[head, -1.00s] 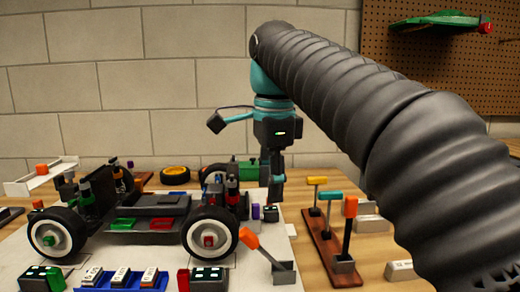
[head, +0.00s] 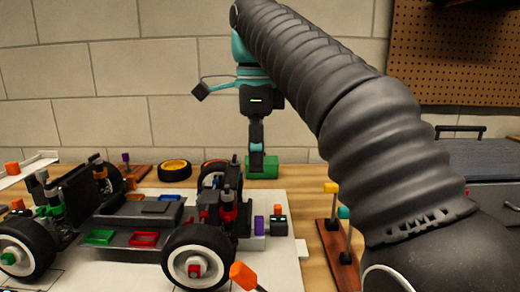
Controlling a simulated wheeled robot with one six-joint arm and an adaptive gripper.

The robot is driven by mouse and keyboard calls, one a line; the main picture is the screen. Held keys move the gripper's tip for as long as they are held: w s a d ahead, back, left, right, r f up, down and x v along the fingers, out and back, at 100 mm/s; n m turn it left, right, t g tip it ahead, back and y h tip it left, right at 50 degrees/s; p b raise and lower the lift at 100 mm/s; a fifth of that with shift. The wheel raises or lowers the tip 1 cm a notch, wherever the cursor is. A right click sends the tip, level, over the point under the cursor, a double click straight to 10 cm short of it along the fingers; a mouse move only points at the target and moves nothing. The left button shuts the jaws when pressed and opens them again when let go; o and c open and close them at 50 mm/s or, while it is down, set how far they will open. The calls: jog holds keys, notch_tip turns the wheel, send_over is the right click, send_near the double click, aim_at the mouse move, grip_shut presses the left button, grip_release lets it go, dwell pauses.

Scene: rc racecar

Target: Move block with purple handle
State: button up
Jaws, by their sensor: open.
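A small purple handle (head: 259,225) stands at the right end of the car, beside a dark block with an orange top (head: 278,222). Another small purple-topped piece (head: 126,159) stands at the back left, behind the car (head: 140,215). I cannot tell which one the task means. My gripper (head: 256,165) points down at the back of the table, beyond the car. It is open, and no held object shows. Its fingertips overlap a green block (head: 264,170) in the picture; contact is unclear.
A yellow-rimmed wheel (head: 175,170) lies on the back of the table. A wooden rack (head: 330,245) with upright handles stands at the right, partly hidden by my arm. A grey toolbox (head: 485,165) is at the far right. A brick wall is behind.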

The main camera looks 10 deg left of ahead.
aim_at(259, 218)
jog(key=f+b, duration=0.2)
jog(key=f, duration=0.2)
jog(key=f+b, duration=0.2)
jog(key=f, duration=0.3)
jog(key=f+b, duration=0.2)
jog(key=f, duration=0.3)
jog(key=shift+w+d, duration=0.1)
jog(key=shift+d, duration=0.15)
jog(key=shift+r, duration=0.1)
grip_shut()
